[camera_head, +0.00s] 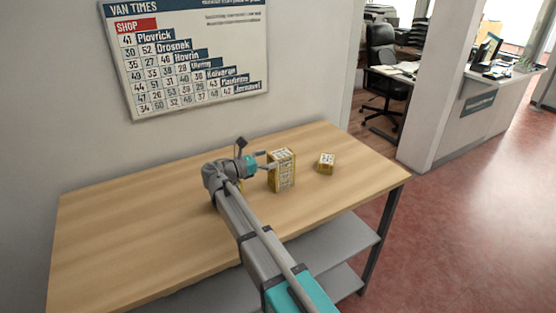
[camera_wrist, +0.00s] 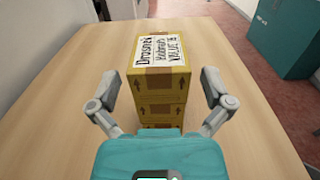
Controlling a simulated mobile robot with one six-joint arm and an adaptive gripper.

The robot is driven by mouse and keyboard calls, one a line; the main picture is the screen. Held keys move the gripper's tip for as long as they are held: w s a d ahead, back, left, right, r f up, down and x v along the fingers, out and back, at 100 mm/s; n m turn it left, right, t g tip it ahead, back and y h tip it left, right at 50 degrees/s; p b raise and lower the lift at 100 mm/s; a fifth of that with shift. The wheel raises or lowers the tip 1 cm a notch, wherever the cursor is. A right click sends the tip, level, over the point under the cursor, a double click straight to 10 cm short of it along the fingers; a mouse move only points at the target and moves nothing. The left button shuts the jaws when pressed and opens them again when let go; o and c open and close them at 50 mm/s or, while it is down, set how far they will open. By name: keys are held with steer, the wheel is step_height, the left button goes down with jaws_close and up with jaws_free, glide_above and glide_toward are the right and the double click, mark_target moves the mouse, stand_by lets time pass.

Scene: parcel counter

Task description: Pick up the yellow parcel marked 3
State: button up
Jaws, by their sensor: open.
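A tall yellow parcel or stack of yellow boxes (camera_head: 282,171) stands upright on the wooden table. In the wrist view the yellow parcel (camera_wrist: 161,82) has brown tape, dark arrows and a white label on top reading "Drosnek" and "VALUE"; I cannot make out a 3. My gripper (camera_head: 267,161) is open, close to the tall parcel's left side. In the wrist view my gripper (camera_wrist: 160,105) has its fingers spread on either side of the parcel's near end, apart from it.
The wooden table (camera_head: 130,230) is mostly bare at the left. A wall with a "VAN TIMES" board (camera_head: 185,55) rises behind it. A bit of yellow (camera_head: 239,185) shows behind my arm, mostly hidden. A grey shelf (camera_head: 325,250) sits below the tabletop. An office chair (camera_head: 383,55) stands beyond.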

mark_target(279, 154)
steer(key=shift+x, duration=1.85)
steer(key=c, duration=1)
